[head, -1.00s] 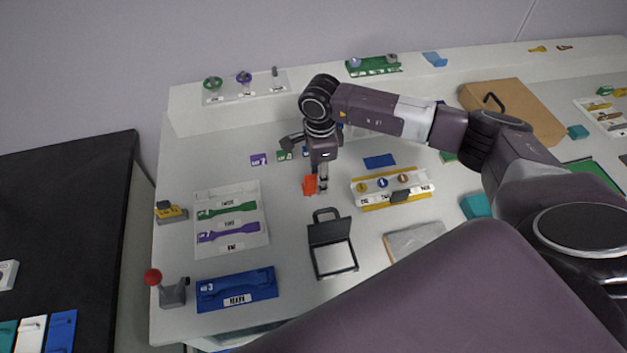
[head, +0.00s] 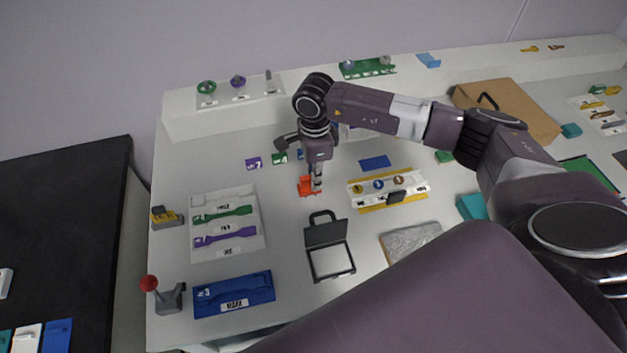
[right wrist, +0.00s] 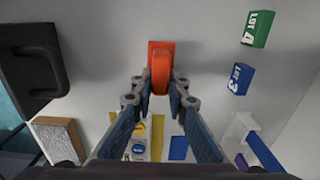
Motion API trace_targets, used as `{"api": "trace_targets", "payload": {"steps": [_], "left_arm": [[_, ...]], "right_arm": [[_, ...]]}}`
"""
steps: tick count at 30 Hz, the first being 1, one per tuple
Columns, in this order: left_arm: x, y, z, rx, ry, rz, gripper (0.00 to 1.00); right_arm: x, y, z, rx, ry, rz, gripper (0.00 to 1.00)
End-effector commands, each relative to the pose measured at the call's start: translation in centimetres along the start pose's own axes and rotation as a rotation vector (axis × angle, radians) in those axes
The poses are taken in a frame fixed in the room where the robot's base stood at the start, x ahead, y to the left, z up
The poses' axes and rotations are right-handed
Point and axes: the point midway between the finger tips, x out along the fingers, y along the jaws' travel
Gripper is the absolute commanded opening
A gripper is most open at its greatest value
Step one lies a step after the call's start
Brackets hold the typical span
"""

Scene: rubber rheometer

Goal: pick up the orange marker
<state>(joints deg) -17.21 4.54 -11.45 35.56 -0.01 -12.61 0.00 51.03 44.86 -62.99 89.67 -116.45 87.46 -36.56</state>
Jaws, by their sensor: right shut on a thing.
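The orange marker (head: 306,187) is on the white table near the middle in the head view. In the right wrist view the orange marker (right wrist: 160,62) lies between the fingertips, with a flat orange plate and a raised rounded part. My right gripper (head: 317,189) points down at it, and it also shows in the right wrist view (right wrist: 160,88). Its fingers are shut on the marker's raised part. I cannot tell whether the marker is clear of the table. My left gripper is not in view.
A small black-framed case (head: 328,246) stands open in front of the marker. A white rack with yellow edges (head: 415,194) is to the right. A white tray (head: 257,243) with green and purple strips is to the left. Small lot blocks (head: 254,163) lie behind.

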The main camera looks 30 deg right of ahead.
Motion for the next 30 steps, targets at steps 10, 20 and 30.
{"api": "trace_targets", "payload": {"steps": [10, 20, 30], "left_arm": [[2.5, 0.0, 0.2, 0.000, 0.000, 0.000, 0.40], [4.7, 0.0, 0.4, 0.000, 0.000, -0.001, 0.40], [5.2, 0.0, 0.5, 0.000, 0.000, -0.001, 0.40]], "right_arm": [[-7.0, -0.2, 0.1, 0.000, -0.004, -0.010, 0.00], [-15.8, -0.1, 0.1, 0.000, -0.003, -0.006, 0.00], [-19.1, 0.0, 0.0, 0.000, 0.000, -0.001, 0.00]]}}
